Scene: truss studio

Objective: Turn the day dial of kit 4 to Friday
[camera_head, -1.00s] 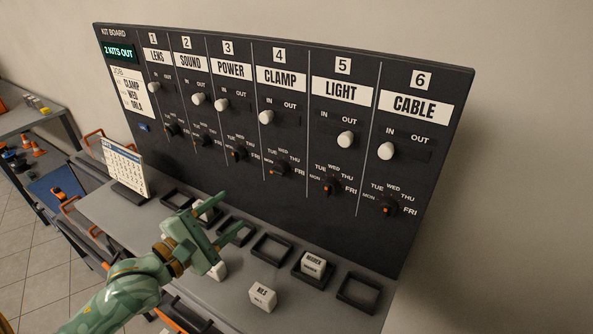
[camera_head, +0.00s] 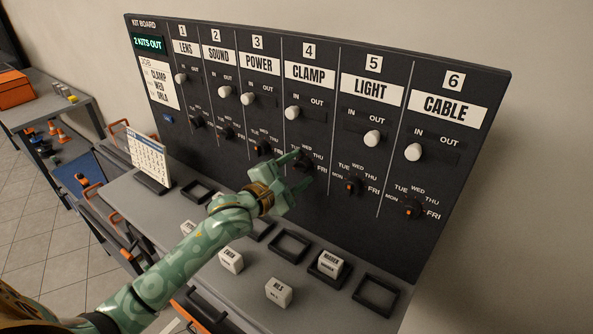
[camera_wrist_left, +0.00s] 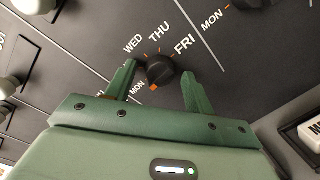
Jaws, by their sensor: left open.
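The day dial of kit 4 (camera_head: 305,162) is a black knob on the dark board under the CLAMP label (camera_head: 309,73). My left gripper (camera_head: 299,171) is at this dial and partly covers it and its day labels in the head view. In the left wrist view the knob (camera_wrist_left: 160,71) sits between the two open green fingers (camera_wrist_left: 155,85), with a visible gap to the right finger. Its orange mark points down, close to MON. WED, THU and FRI (camera_wrist_left: 184,46) are readable there; TUE is hidden behind the left finger. My right gripper is not in view.
The light dial (camera_head: 353,185) is to the right and the power dial (camera_head: 262,149) to the left. The clamp slider (camera_head: 292,113) sits above, at IN. Below, the shelf holds black frames, white blocks (camera_head: 278,292) and a calendar (camera_head: 148,160).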

